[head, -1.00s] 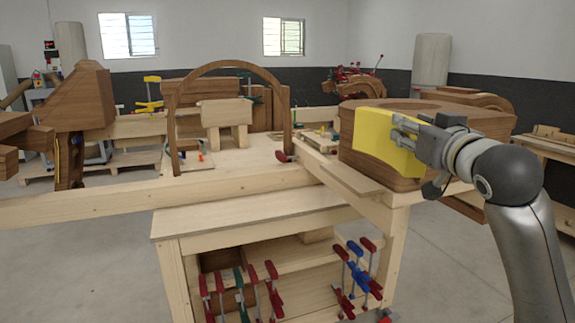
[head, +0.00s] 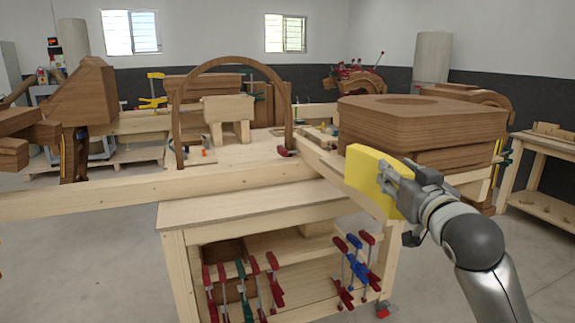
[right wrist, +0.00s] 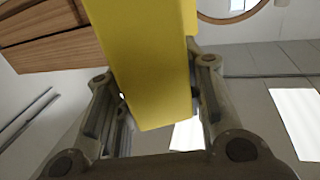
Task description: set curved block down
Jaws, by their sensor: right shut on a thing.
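The curved block (head: 366,171) is yellow and held by my right gripper (head: 392,183) in front of the dark wooden block stack, at the right end of the workbench. In the right wrist view the yellow block (right wrist: 150,65) fills the middle, between the two fingers of my right gripper (right wrist: 155,95). The head view does not clearly show whether the block touches the bench beam or the wood behind it. My left gripper is not in view.
The wooden workbench (head: 250,213) has light beams (head: 120,197) across it and red, blue and green clamps (head: 355,262) below. A wooden arch (head: 232,63) stands on it. Large dark wooden blocks (head: 420,122) stand at the right. Bare bench top shows at the front.

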